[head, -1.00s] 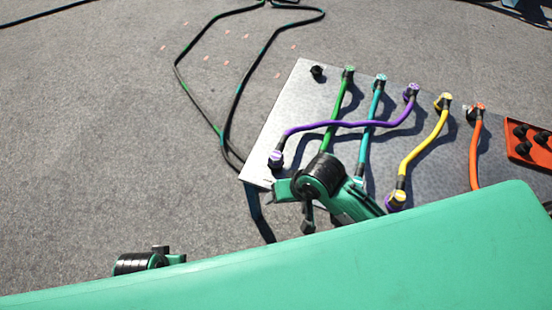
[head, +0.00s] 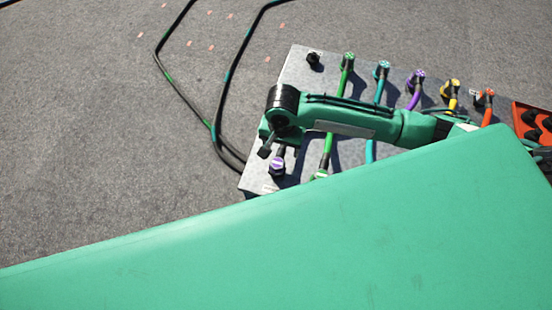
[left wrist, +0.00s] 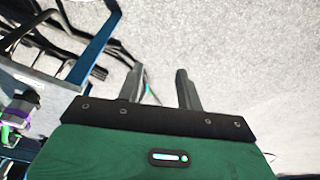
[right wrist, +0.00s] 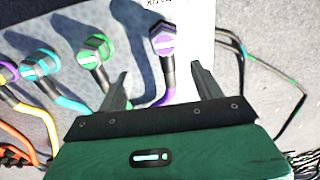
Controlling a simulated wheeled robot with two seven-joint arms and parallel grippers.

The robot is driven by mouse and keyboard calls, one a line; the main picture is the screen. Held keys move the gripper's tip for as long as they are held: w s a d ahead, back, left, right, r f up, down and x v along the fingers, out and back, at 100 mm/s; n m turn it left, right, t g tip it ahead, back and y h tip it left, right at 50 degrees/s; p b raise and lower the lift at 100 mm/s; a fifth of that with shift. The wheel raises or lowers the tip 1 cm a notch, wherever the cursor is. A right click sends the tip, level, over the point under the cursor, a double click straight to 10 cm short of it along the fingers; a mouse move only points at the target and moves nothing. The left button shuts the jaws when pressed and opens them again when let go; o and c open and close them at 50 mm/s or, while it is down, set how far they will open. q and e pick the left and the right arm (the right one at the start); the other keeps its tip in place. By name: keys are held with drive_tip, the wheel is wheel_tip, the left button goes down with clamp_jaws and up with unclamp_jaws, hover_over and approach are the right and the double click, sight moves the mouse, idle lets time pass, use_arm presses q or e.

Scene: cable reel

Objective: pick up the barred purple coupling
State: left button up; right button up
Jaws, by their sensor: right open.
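A purple coupling (head: 277,168) with pale bar-like marks on its face stands at the lower left corner of the grey board. In the right wrist view this coupling (right wrist: 163,42) stands just beyond the fingertips, between their lines, with its purple cable running down between the fingers. My right gripper (head: 271,146) is open and empty, close above it in the head view. I cannot tell the remaining gap. The cable's other purple end (head: 416,80) is at the board's far edge. My left gripper (left wrist: 159,72) is open and empty, away from the board.
A green coupling (right wrist: 96,50) and a teal coupling (right wrist: 42,64) stand left of the purple one in the right wrist view. An orange-red tray (head: 519,112) is at the board's right. Dark cables (head: 222,100) lie on the ground to the left.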

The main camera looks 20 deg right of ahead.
sight(278, 161)
wheel_tip(278, 161, down, 5)
drive_tip(key=shift+w+f+b, duration=0.1)
drive_tip(key=shift+b, duration=0.3)
drive_tip(key=f, duration=0.1)
drive_tip(key=f+b, duration=0.1)
drive_tip(key=f, duration=0.3)
drive_tip(key=shift+w+a+f, duration=0.1)
drive_tip(key=shift+a+f, duration=0.1)
drive_tip(key=shift+a, duration=0.2)
drive_tip(key=shift+f, duration=0.3)
use_arm(q)
drive_tip(key=shift+t, duration=0.4)
wheel_tip(278, 161, up, 6)
drive_tip(key=shift+a+f, duration=0.1)
drive_tip(key=shift+f, duration=0.15)
use_arm(e)
drive_tip(key=c, duration=1.1)
drive_tip(key=shift+c, duration=0.4)
drive_tip(key=shift+r, duration=0.15)
